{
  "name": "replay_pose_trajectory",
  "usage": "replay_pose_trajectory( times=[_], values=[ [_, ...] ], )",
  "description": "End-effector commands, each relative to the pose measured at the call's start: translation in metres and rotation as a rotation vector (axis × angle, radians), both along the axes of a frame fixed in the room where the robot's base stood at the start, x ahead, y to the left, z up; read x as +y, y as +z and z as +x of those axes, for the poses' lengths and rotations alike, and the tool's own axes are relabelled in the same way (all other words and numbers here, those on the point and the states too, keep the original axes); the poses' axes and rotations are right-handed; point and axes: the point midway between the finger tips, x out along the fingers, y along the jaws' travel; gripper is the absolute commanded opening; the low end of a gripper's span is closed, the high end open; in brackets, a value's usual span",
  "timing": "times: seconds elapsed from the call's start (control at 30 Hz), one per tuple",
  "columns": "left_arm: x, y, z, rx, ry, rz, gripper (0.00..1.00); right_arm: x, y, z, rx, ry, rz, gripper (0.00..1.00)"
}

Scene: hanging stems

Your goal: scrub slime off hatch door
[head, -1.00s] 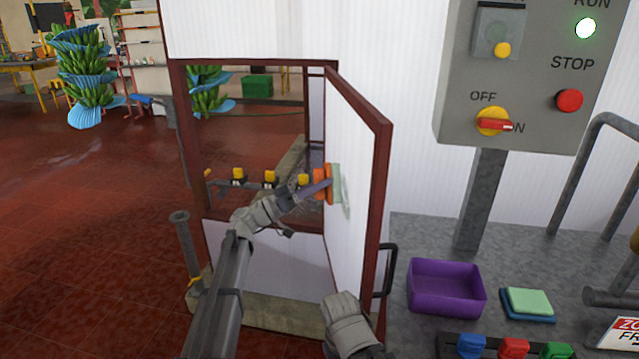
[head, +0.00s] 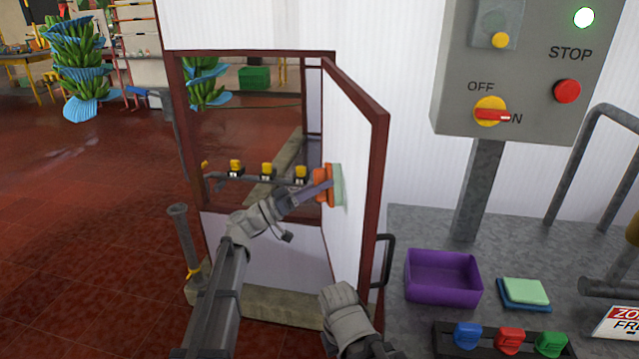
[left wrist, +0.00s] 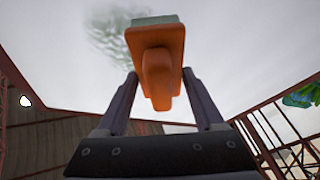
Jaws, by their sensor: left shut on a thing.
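The hatch door (head: 353,130) is a white panel with a dark red frame, standing open. My left gripper (head: 312,188) is shut on the orange handle of a scrubber (head: 328,178). The scrubber's pale green pad lies against the white face of the door. In the left wrist view, the gripper (left wrist: 160,95) has its fingers on both sides of the scrubber (left wrist: 157,50). There, a grey-green slime smear (left wrist: 110,35) shows on the door, left of the pad and beside it. In the head view the pad and gripper hide most of that spot. My right gripper is not seen.
A purple bin (head: 442,280), a green-and-blue sponge stack (head: 524,293) and a rack of coloured clips (head: 508,340) sit on the grey surface at right. A control box (head: 520,70) stands above. A pipe post (head: 185,240) stands left of the hatch.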

Motion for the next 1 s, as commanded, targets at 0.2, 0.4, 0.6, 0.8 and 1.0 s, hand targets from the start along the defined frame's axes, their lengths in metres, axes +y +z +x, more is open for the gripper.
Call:
replay_pose_trajectory(
  times=[0.2,0.4,0.6,0.8,1.0],
  values=[
    [-0.005,0.0,-0.02,-0.001,-0.002,0.0,0.25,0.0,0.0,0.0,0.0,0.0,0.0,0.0],
    [-0.006,0.0,-0.021,0.0,-0.002,0.0,0.25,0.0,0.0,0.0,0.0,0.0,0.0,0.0],
    [-0.007,0.0,-0.03,0.0,-0.004,0.0,0.25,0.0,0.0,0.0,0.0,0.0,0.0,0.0],
    [-0.009,0.0,-0.047,0.0,-0.004,0.001,0.25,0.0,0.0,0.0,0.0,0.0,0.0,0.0],
    [-0.01,0.0,-0.058,-0.001,-0.003,0.001,0.25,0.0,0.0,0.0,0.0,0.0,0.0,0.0]
  ],
)
